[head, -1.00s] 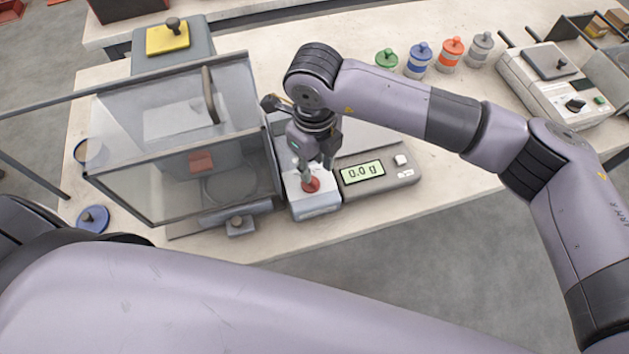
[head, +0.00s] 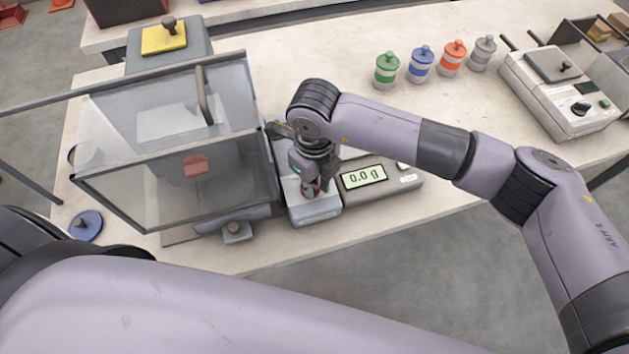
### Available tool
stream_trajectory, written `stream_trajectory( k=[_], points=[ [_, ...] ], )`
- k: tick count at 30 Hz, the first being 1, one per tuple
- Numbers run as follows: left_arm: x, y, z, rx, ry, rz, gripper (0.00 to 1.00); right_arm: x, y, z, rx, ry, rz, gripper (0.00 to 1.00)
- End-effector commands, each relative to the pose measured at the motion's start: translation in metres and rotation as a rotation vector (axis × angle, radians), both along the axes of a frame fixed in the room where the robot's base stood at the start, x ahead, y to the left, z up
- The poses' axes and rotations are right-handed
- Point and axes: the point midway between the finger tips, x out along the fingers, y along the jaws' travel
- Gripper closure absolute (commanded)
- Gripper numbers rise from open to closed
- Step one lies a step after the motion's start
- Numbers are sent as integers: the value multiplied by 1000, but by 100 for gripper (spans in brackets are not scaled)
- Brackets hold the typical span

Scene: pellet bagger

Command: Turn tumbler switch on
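A small light-grey box (head: 314,211) stands at the table's front edge, between the clear enclosure and the scale. A round red part (head: 307,189) sits on its top and looks like the switch control. My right gripper (head: 313,190) points down over the box with its fingertips at the red part, hiding most of it. I cannot tell whether the fingers are closed on it, or which position it is in. My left arm crosses the foreground and its gripper is out of view.
The clear enclosure (head: 120,200) with a handle stands close left of my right gripper. The scale display (head: 364,177) on the right reads 0.0 g. Several lidded jars (head: 387,72) and a white machine (head: 560,105) stand farther right. The table's middle is clear.

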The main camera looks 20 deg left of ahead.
Motion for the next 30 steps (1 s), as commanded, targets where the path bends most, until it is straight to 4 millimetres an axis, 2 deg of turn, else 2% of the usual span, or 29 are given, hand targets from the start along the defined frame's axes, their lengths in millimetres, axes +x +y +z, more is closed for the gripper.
stream_trajectory(
  k=[6,20,30],
  points=[
    [0,0,0,0,0,0,59,0,0,0,0,0,0,100],
    [0,0,-2,0,1,0,59,0,0,0,1,0,-10,100],
    [-1,0,-25,0,1,0,59,-1,2,-4,2,-2,-167,100]
  ],
)
